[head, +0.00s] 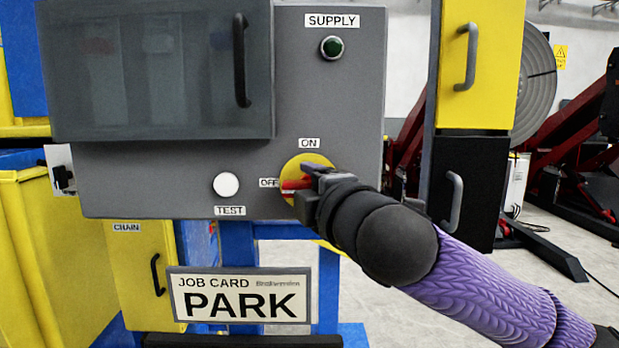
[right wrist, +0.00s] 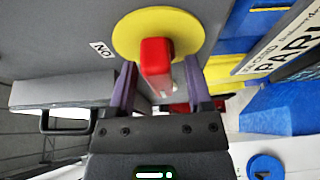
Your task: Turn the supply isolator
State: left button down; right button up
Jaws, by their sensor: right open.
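The supply isolator is a red handle (head: 291,185) on a round yellow plate (head: 302,163), low on the grey panel. Its red end lies beside the OFF label; the ON label is above the plate. My right gripper (head: 307,184) is at the handle and hides part of it. In the right wrist view the red handle (right wrist: 156,62) stands between the two purple fingers of my open gripper (right wrist: 161,78), in front of the yellow plate (right wrist: 125,38). I cannot tell whether either finger touches it. My left gripper is not in view.
A dark green SUPPLY lamp (head: 332,46) and a white TEST button (head: 226,185) are on the panel (head: 330,100). A tinted cover with a black handle (head: 241,60) is at upper left. A PARK job card (head: 240,296) is below. Yellow and black cabinet doors (head: 480,60) stand right.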

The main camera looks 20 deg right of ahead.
jog(key=shift+w, duration=0.35)
grip_shut()
jog(key=shift+a, duration=0.1)
jog(key=shift+f, duration=0.1)
